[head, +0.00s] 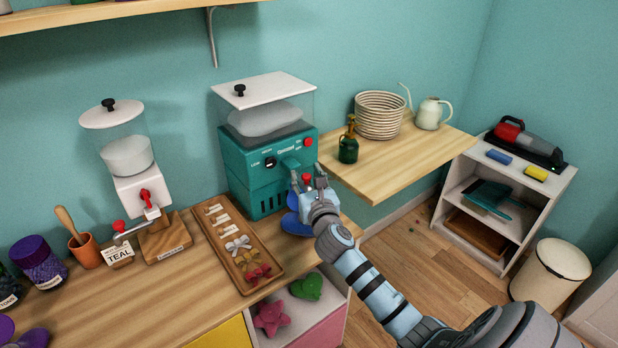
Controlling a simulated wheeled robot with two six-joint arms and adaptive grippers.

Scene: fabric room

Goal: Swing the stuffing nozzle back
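The teal stuffing machine (254,172) stands on the wooden counter, with a clear hopper of white stuffing on top. Its nozzle (290,164) sticks out from the right part of the front, and its lower end is partly hidden by my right gripper. My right gripper (308,179) is at the nozzle, its fingers apart. A small red knob (307,178) shows between the fingers; I cannot tell whether they touch it. A blue piece (294,224) lies below, partly behind the gripper. My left gripper is not in view.
A wooden tray (228,246) of bows lies left of the gripper. A white dispenser (141,185) with red handles stands further left. A wall shelf (405,160) holding a basket, a green sprayer and a watering can is close on the right.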

